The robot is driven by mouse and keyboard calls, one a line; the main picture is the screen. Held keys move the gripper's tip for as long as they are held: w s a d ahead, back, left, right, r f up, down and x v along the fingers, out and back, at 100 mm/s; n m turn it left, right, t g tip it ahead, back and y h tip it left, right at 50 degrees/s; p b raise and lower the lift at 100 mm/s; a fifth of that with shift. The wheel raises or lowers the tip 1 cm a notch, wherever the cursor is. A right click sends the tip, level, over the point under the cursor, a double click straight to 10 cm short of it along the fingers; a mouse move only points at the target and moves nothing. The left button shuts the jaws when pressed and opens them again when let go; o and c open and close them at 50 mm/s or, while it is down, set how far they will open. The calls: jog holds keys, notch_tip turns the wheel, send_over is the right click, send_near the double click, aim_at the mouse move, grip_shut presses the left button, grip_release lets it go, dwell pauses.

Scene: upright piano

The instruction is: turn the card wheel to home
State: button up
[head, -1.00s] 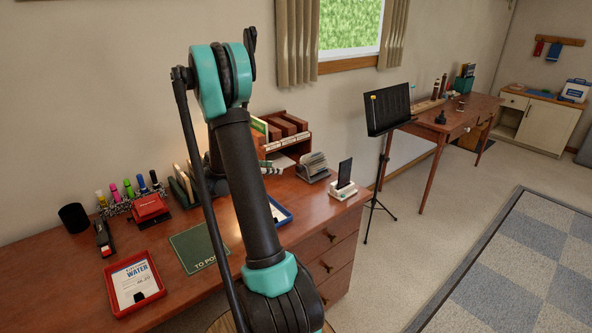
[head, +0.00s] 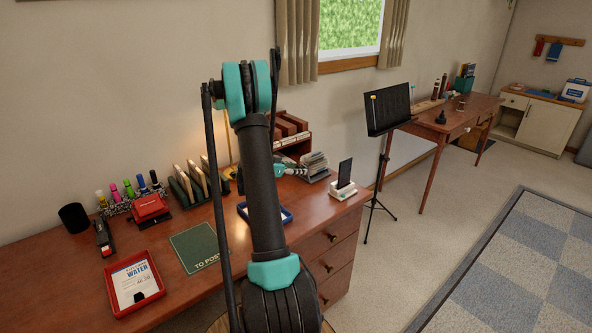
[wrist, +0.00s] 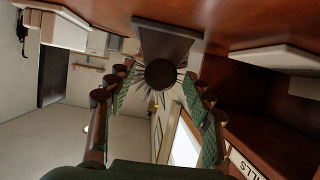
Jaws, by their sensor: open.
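The card wheel (head: 315,164) stands on the desk near its right end, with its grey cards fanned out. In the wrist view I face it end-on: its dark round knob (wrist: 160,74) shows in the middle, with card edges radiating around it. My gripper (wrist: 156,84) is open, with one green-padded finger on each side of the knob. I cannot tell whether the pads touch it. In the head view my gripper (head: 298,171) is close to the wheel's left side, partly hidden behind my arm. The wheel's card markings are not readable.
A white dock with a dark phone (head: 344,175) stands right of the wheel. A wooden sorter (head: 292,130) stands behind, its label (wrist: 243,163) close in the wrist view. A blue tray (head: 286,214), green mat (head: 198,246) and red tray (head: 134,282) lie in front and left.

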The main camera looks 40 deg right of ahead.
jog(key=shift+c, duration=0.4)
jog(key=c, duration=1.1)
jog(key=shift+o, duration=0.2)
jog(key=shift+w+n+g, duration=0.2)
jog(key=shift+n+g, duration=0.4)
jog(key=shift+n, duration=0.3)
jog(key=n+g, duration=0.2)
jog(key=n, duration=0.1)
jog(key=shift+w+f+h, duration=0.1)
jog(key=shift+w+h, duration=0.1)
jog(key=shift+h, duration=0.2)
jog(key=n+g, duration=0.1)
jog(key=n, duration=0.1)
jog(key=n+g+h, duration=0.1)
jog(key=n, duration=0.2)
jog(key=shift+w+f+g, duration=0.1)
jog(key=shift+f+g, duration=0.1)
jog(key=shift+g, duration=0.1)
jog(key=shift+h, duration=0.3)
